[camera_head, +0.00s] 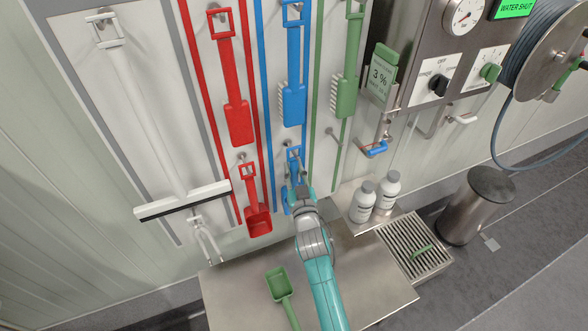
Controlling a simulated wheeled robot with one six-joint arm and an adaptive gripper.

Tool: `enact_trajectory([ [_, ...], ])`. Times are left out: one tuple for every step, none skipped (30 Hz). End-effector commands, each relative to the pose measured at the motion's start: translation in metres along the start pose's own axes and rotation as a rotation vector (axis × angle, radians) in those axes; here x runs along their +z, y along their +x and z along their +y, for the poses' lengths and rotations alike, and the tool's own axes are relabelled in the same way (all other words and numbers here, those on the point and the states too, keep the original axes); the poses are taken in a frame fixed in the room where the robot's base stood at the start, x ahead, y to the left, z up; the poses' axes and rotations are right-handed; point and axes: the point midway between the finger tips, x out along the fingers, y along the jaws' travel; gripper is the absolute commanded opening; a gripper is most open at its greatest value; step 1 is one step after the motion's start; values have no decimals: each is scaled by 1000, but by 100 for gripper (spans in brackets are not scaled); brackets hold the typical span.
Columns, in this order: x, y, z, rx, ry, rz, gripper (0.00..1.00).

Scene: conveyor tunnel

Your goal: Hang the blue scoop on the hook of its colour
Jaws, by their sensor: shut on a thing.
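The blue scoop (294,156) is upright in the blue-edged column of the wall board, its looped handle end at the top. My gripper (298,189) is shut on it, in front of the board and above the steel table. The gripper hides much of the scoop's middle; part of its blue pan shows at the left of the jaws. The scoop's loop is at the height of the lower row of hooks and overlaps the blue column's lower hook. I cannot tell whether the loop is around the hook or only in front of it.
A red scoop (258,218) hangs close at the left. A blue brush (292,105) hangs above, and a bare hook (334,137) is at the right. A green scoop (279,284) lies on the steel table (232,290). Two white bottles (362,204) stand at the right.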

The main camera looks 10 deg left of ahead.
Motion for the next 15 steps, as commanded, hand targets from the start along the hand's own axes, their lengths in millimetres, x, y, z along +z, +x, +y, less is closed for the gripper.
enact_trajectory([
  [0, 0, 0, 0, 1, 1, 0],
  [1, 0, 0, 0, 1, 1, 0],
  [2, 0, 0, 0, 1, 1, 0],
  [2, 0, 0, 0, 1, 1, 0],
  [2, 0, 0, 0, 0, 1, 0],
  [3, 0, 0, 0, 0, 2, 0],
  [4, 0, 0, 0, 0, 2, 0],
  [4, 0, 0, 0, 1, 2, 0],
  [5, 0, 0, 0, 1, 2, 0],
  [5, -1, 0, -1, 1, 2, 0],
  [6, -1, 0, -1, 1, 2, 0],
  [7, -1, 0, -1, 0, 2, 0],
  [7, -1, 0, -1, 0, 2, 0],
  [8, -1, 0, -1, 0, 1, 0],
  [8, -1, 0, -1, 1, 1, 0],
])
